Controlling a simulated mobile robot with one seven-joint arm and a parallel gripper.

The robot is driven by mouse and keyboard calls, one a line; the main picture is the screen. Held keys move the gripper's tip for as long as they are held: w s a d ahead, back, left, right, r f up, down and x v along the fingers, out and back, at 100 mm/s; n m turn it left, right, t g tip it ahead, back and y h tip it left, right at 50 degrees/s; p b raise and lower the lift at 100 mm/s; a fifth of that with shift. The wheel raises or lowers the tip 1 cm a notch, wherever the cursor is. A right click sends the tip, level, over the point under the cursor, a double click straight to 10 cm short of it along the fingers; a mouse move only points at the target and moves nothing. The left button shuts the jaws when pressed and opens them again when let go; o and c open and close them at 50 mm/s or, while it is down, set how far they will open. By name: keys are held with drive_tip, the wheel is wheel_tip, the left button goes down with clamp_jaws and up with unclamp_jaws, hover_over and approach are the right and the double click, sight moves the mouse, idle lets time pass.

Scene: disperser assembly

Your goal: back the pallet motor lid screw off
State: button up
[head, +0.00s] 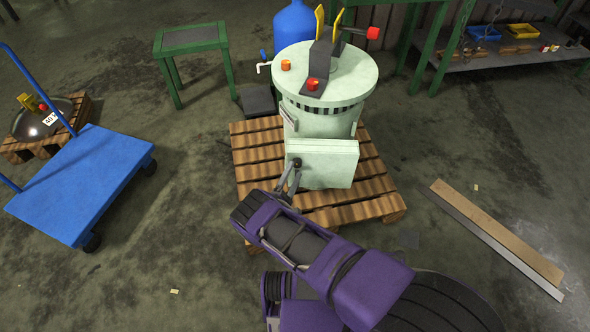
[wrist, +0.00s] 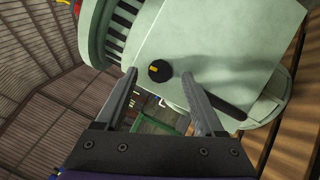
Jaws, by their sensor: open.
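The motor on the pallet is a pale green upright drum, and a flat boxy lid (head: 328,165) sits on its near side. A black round screw head (wrist: 160,71) with a yellow mark is on the lid face, near its edge, in the wrist view. In the head view the screw (head: 297,161) is a small dark spot at the lid's upper left. My gripper (head: 289,175) is open in front of the lid. In the wrist view its two fingers (wrist: 159,77) appear on either side of the screw, with gaps; whether they reach its depth I cannot tell.
The drum stands on a wooden pallet (head: 259,158). A blue cart (head: 82,183) is at the left, a green table (head: 190,40) behind it, and a blue bottle (head: 294,22) behind the drum. Planks (head: 495,232) lie on the floor at right. Floor between is clear.

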drive_tip(key=v, duration=1.5)
drive_tip(key=shift+s+a, duration=0.1)
drive_tip(key=shift+s, duration=0.05)
